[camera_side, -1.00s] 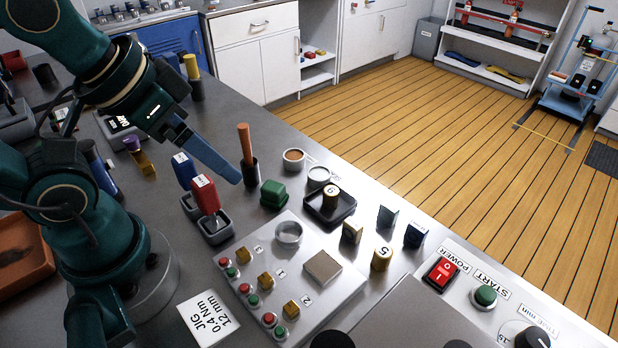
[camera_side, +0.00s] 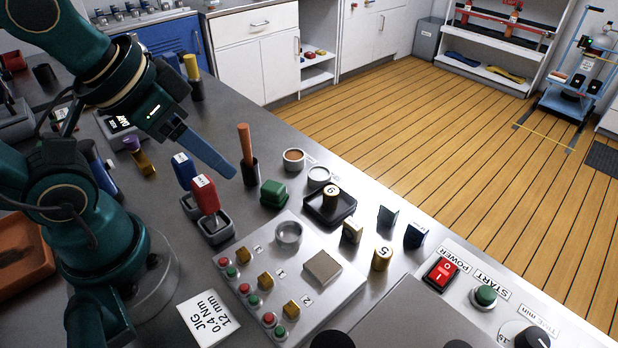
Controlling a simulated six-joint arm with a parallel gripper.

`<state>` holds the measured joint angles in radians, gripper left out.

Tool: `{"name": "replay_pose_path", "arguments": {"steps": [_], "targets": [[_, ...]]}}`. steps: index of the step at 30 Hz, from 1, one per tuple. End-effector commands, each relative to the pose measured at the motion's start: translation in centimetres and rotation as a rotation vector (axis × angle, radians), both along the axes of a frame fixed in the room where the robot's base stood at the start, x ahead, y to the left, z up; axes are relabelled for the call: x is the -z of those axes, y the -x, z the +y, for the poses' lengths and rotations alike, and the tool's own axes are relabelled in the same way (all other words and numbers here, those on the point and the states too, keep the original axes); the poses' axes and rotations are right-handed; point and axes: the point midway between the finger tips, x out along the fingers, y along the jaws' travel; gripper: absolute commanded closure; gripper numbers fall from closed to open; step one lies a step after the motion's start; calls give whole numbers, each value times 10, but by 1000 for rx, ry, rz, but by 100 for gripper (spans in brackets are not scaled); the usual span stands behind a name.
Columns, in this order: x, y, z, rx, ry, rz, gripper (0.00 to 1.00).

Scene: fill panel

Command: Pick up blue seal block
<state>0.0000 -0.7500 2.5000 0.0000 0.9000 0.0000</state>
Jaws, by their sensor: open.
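My gripper (camera_side: 222,167) hangs above the bench at centre left, its long blue-grey fingers pointing down and right. It is open, with nothing seen between the fingers, though they overlap from this side. A blue block with a white label (camera_side: 184,171) stands upright in a dark holder, just left of and below the fingers. A small dark blue block (camera_side: 414,236) stands at the bench's right edge, well apart from my gripper. I cannot tell from the picture which of these two is the seal block.
A red labelled block (camera_side: 205,196) stands in a grey holder beside the blue one. An orange-handled tool (camera_side: 246,150) rises upright close to my fingertips. A green block (camera_side: 274,193), a dark tray (camera_side: 330,213) and the jig panel (camera_side: 345,283) lie to the right.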

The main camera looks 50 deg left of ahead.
Motion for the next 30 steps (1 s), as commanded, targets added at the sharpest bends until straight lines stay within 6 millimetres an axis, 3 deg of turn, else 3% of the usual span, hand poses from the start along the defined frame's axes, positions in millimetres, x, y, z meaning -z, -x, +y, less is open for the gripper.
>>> {"name": "replay_pose_path", "arguments": {"steps": [5, 8, 17, 24, 30], "targets": [[0, -3, -3, 6, 8, -4, 49], [-2, -17, -14, 26, 43, -22, 49], [1, -98, -90, 63, 252, -143, 49], [30, -150, -145, -2, 352, -242, 49], [72, -174, -176, -73, 350, -346, 49]]}}
